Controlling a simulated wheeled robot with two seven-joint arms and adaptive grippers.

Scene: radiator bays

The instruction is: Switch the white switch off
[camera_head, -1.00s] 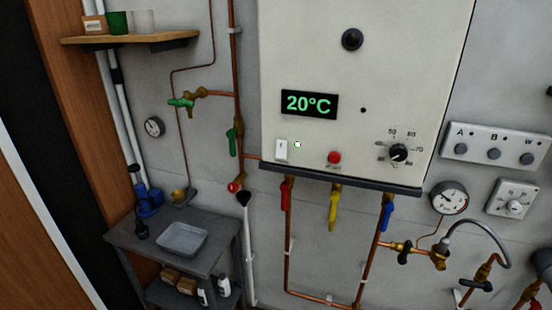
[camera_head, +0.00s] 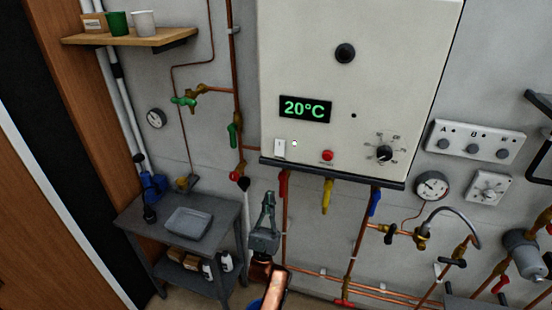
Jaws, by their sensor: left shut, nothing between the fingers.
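The white switch (camera_head: 279,148) is a small upright rocker on the lower left of the cream boiler panel (camera_head: 400,60). A small lit indicator (camera_head: 294,143) glows just to its right. I cannot tell from here which way the rocker is tipped. My left gripper (camera_head: 269,196) is shut and empty, pointing up in front of the wall below the panel. Its fingertips appear below the switch in the picture and apart from it. My right gripper is not in view.
A green display (camera_head: 305,109) reads 20°C, with a red button (camera_head: 327,155) and a dial (camera_head: 384,153) below. Red (camera_head: 283,183), yellow (camera_head: 327,195) and blue (camera_head: 374,202) valve handles hang under the panel. A grey table (camera_head: 225,222) stands at lower left.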

